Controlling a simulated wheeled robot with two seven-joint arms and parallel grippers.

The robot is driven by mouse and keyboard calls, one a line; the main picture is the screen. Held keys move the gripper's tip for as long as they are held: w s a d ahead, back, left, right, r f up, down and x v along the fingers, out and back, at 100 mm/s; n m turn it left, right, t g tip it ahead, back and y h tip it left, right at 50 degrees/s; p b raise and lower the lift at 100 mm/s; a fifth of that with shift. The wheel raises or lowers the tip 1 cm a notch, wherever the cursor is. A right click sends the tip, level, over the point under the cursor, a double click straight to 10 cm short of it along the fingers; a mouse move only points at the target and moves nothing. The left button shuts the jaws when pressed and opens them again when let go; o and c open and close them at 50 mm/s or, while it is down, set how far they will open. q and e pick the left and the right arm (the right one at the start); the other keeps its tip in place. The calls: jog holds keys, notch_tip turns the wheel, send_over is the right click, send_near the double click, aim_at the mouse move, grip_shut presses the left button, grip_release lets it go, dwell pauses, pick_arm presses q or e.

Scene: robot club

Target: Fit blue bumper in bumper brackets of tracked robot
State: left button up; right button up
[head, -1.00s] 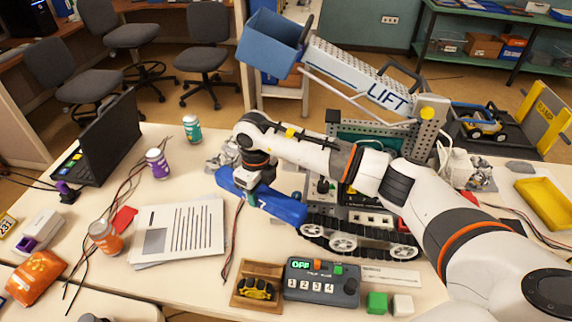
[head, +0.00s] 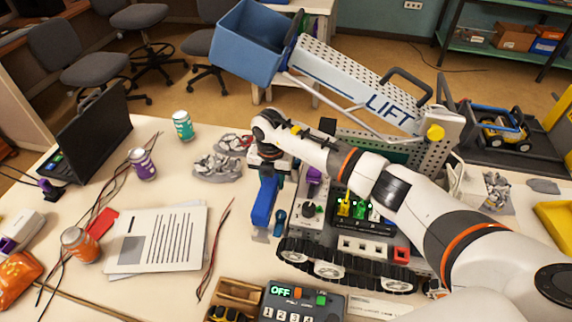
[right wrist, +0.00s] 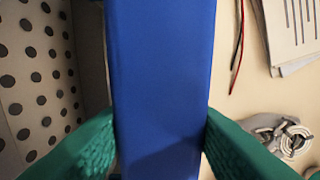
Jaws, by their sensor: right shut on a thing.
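The blue bumper (head: 263,203) is in my right gripper (head: 267,163), held at the left end of the tracked robot (head: 345,245). It now runs lengthwise toward the front of the table. In the right wrist view the bumper (right wrist: 160,80) fills the middle, with a green finger pad against each side. The tracked robot stands on the table with its near track (head: 345,270) in view. Small pale and blue parts show at the bumper's near end; I cannot tell whether they are brackets or whether the bumper touches them. My left gripper is not in view.
A raised lift arm (head: 350,85) with a blue bucket (head: 245,45) stands behind the robot. A control box (head: 300,303) and wooden holder (head: 235,297) lie in front. Papers (head: 155,238), wires, cans and a laptop (head: 90,135) are on the left.

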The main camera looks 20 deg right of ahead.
jog(key=shift+w+d+r, duration=0.1)
jog(key=shift+f, duration=0.2)
jog(key=shift+a+f+b, duration=0.2)
jog(key=shift+b, duration=0.25)
jog(key=shift+d+f+b, duration=0.1)
jog(key=shift+f+b, duration=0.35)
jog(key=shift+f, duration=0.2)
jog(key=shift+f+b, duration=0.55)
jog(key=shift+f, duration=0.15)
jog(key=shift+r, duration=0.25)
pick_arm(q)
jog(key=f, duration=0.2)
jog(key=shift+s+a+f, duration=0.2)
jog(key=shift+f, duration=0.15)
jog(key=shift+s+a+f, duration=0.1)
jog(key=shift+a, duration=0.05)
pick_arm(e)
jog(key=shift+f, duration=0.2)
